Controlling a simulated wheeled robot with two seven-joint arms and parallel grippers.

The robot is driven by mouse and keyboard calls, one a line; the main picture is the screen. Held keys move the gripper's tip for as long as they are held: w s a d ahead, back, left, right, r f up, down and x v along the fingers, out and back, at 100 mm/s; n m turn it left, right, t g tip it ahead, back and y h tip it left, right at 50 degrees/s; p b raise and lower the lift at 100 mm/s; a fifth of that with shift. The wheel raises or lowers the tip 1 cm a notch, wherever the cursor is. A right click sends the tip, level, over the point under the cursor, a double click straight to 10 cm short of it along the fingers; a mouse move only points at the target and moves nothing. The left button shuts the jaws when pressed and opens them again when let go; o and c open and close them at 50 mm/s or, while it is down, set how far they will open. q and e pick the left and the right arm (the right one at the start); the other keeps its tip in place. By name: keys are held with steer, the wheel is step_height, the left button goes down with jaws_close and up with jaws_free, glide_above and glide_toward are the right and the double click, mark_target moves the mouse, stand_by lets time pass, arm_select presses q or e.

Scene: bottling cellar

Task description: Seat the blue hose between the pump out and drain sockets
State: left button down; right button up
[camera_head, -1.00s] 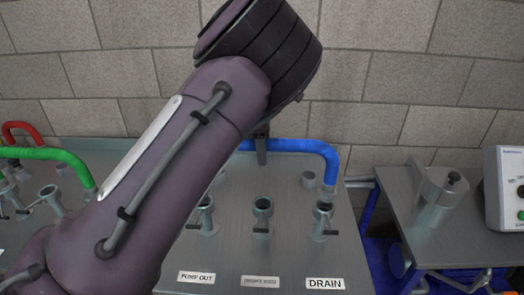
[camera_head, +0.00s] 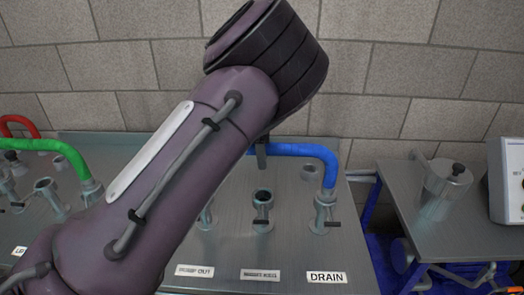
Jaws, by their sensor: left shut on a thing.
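The blue hose (camera_head: 308,150) is an inverted U behind my left arm. Its right end comes down at the drain socket (camera_head: 324,212), above the DRAIN label. The end meets the socket mouth in the picture; I cannot tell how deep it sits. My left gripper (camera_head: 262,158) is mostly hidden behind its arm; a dark finger shows at the hose's top, and it is shut on the hose. The hose's left end is hidden by the arm. The pump out socket (camera_head: 207,217) is partly hidden by the arm. My right gripper is not in view.
A middle socket (camera_head: 263,208) stands empty between them. A green hose (camera_head: 50,147) and a red hose (camera_head: 20,122) are on the left of the metal bench (camera_head: 235,240). A side table on the right holds a metal canister (camera_head: 446,183) and a control box (camera_head: 508,180).

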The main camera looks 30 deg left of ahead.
arm_select(q)
steer(key=shift+f, duration=0.35)
stand_by(0.9)
steer(key=c, duration=1)
jaws_free()
steer(key=shift+f, duration=0.1)
steer(key=r, duration=0.2)
steer(key=r+p, duration=0.1)
steer(key=r, duration=0.2)
steer(key=a+r, duration=0.1)
steer(key=r, duration=0.2)
steer(key=shift+w, duration=0.15)
steer(key=shift+p, duration=0.35)
